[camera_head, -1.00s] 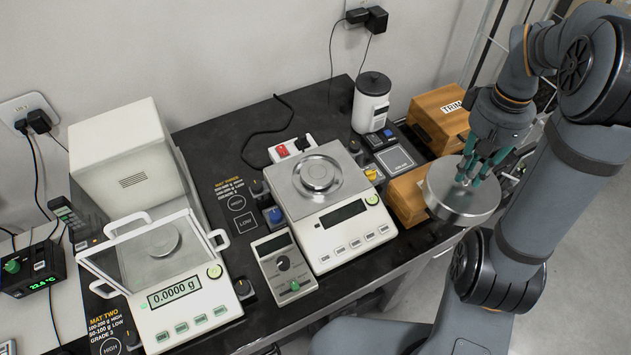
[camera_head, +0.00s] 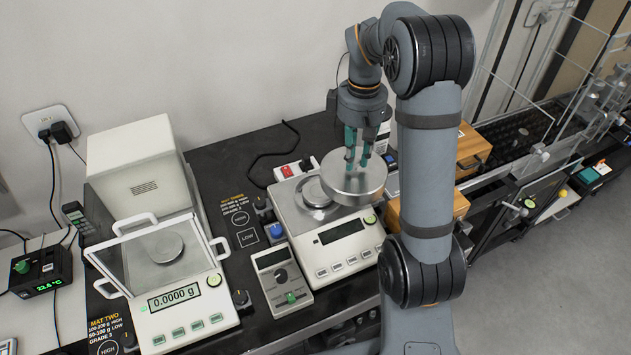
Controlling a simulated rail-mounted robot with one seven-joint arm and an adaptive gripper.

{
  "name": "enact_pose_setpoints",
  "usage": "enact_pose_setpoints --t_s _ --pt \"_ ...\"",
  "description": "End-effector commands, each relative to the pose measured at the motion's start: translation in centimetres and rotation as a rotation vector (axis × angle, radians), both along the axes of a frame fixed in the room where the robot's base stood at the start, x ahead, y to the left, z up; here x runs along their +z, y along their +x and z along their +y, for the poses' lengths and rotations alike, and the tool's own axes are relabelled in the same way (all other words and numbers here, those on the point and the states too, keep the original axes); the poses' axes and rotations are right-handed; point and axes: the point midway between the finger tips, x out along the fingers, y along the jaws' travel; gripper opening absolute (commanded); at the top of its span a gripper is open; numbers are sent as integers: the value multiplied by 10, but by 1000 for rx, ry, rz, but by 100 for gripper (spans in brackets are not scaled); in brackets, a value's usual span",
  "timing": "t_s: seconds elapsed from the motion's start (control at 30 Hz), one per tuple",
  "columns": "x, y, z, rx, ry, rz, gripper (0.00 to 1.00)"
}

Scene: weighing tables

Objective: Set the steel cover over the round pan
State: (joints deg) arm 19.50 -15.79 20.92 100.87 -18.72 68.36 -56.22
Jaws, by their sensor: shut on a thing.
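My gripper (camera_head: 357,160) is shut on the steel cover (camera_head: 352,188), a shallow round metal drum held from its top. The cover hangs in the air over the right part of the middle balance (camera_head: 345,253). The round pan (camera_head: 309,194) lies on that balance's top plate. The cover hides the pan's right side in this view, and its left side still shows. The cover looks raised above the pan and to the right of it; the exact height cannot be told.
A balance with an open glass shield (camera_head: 140,300) stands at left before a white box (camera_head: 140,165). A handheld meter (camera_head: 281,278) stands beside the middle balance. Wooden boxes (camera_head: 468,148) stand at right, partly behind my arm. A red-switched power strip (camera_head: 286,170) lies behind.

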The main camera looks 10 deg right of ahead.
Motion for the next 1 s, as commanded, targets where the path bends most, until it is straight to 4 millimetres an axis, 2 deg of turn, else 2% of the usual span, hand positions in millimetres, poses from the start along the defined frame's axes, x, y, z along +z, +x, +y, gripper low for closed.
enact_pose_setpoints --t_s 0.03,0.2,0.4,0.57,0.8,1.0 --pt "-6 6 13 7 0 5 0" --pt "-29 27 47 5 -1 4 0" --pt "-47 42 71 -1 0 1 0" --pt "-56 45 75 -1 0 2 0" --pt "-88 45 75 -1 -1 2 0" --pt "-92 45 75 -1 0 -1 0"
